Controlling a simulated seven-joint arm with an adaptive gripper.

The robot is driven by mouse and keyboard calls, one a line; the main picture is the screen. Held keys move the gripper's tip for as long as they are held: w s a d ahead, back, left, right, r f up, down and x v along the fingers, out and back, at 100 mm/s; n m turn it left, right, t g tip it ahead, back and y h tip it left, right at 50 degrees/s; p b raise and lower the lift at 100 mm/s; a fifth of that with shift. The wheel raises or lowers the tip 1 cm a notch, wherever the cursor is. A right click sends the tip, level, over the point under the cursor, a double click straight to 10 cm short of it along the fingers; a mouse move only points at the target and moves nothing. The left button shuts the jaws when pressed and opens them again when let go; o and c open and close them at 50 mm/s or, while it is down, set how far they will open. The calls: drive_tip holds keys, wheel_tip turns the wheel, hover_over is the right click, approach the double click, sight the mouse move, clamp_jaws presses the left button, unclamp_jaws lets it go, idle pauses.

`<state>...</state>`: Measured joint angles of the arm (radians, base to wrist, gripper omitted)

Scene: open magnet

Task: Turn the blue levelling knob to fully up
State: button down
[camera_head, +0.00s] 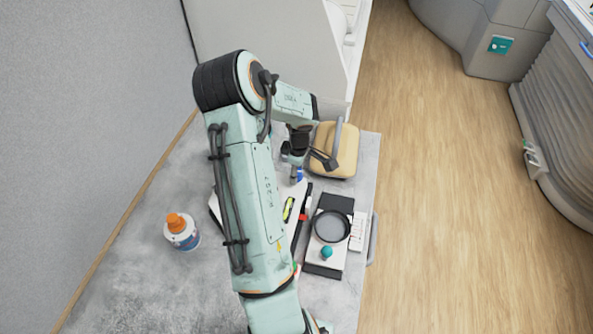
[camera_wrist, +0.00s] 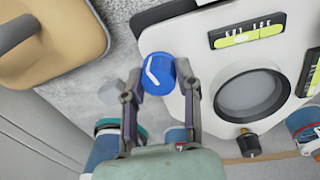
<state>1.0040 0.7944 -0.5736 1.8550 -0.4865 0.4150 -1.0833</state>
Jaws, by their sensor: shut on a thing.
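The blue levelling knob (camera_wrist: 158,73) has a white bent line on its top and stands at the corner of a white plate (camera_wrist: 200,45) in the wrist view. My gripper (camera_wrist: 160,88) has one finger on each side of the knob and is shut on it. In the head view, a small bit of the blue knob (camera_head: 299,176) shows just below my gripper (camera_head: 298,163). My arm hides much of the white plate there. A yellow-green spirit level (camera_wrist: 248,33) lies on the plate and also shows in the head view (camera_head: 288,209).
A tan case (camera_head: 345,160) with a grey handle stands close to my gripper. A black-and-white unit with a round dark dish (camera_head: 331,226) and a teal knob (camera_head: 327,252) lies nearer. An orange-capped bottle (camera_head: 181,232) stands left.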

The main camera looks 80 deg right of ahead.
drive_tip(key=shift+w+a+f, duration=0.1)
drive_tip(key=shift+w+a, duration=0.15)
drive_tip(key=shift+a, duration=0.05)
drive_tip(key=c, duration=0.8)
unclamp_jaws()
drive_tip(key=shift+s+d, duration=0.1)
drive_tip(key=shift+d, duration=0.05)
drive_tip(key=shift+r, duration=0.4)
drive_tip(key=r, duration=0.7)
drive_tip(key=a+r, duration=0.1)
drive_tip(key=r, duration=0.3)
drive_tip(key=shift+s+r, duration=0.1)
drive_tip(key=shift+s, duration=0.3)
